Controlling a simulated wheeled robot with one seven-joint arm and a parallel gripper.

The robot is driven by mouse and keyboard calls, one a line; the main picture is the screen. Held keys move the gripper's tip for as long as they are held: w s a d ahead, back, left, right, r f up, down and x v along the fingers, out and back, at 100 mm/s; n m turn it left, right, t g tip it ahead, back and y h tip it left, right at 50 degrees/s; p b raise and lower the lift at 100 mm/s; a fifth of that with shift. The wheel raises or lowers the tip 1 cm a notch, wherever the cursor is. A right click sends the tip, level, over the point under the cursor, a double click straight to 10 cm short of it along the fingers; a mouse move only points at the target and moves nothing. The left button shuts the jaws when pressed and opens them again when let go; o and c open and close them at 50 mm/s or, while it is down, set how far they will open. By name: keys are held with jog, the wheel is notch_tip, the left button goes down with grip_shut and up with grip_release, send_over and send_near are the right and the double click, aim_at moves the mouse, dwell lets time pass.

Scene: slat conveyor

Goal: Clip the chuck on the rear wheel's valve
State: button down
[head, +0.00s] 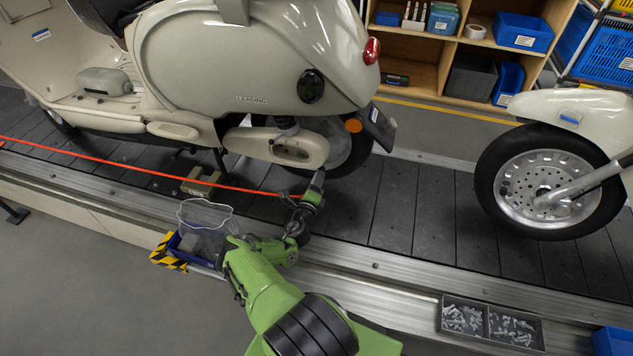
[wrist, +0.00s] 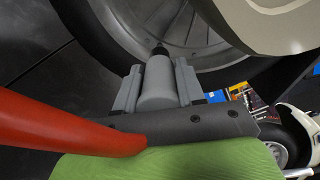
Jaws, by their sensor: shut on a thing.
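The rear wheel (head: 343,150) of the cream scooter shows partly below its bodywork in the head view. Its spoked rim (wrist: 200,35) and dark tyre (wrist: 92,32) fill the top of the wrist view. My gripper (head: 318,182) is beside the wheel, with its jaws (wrist: 157,88) shut on the chuck (wrist: 156,82), a grey cylinder pointing at the rim. A small dark stub, perhaps the valve (wrist: 160,48), shows at the chuck's far end. I cannot tell whether they touch. The red hose (head: 130,162) runs left from my gripper; it crosses the wrist view's lower left (wrist: 65,125).
The scooter stands on a dark slat conveyor (head: 395,205) with metal edge rails. Another scooter's wheel (head: 545,185) is at right. A blue bin (head: 190,245) holding a mesh bag and trays of small hardware (head: 490,322) sit along the near edge. Shelves stand behind.

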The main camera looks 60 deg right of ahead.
jog(key=shift+w+d, duration=0.15)
jog(key=shift+d, duration=0.55)
dwell(0.4)
jog(key=c, duration=0.6)
grip_release()
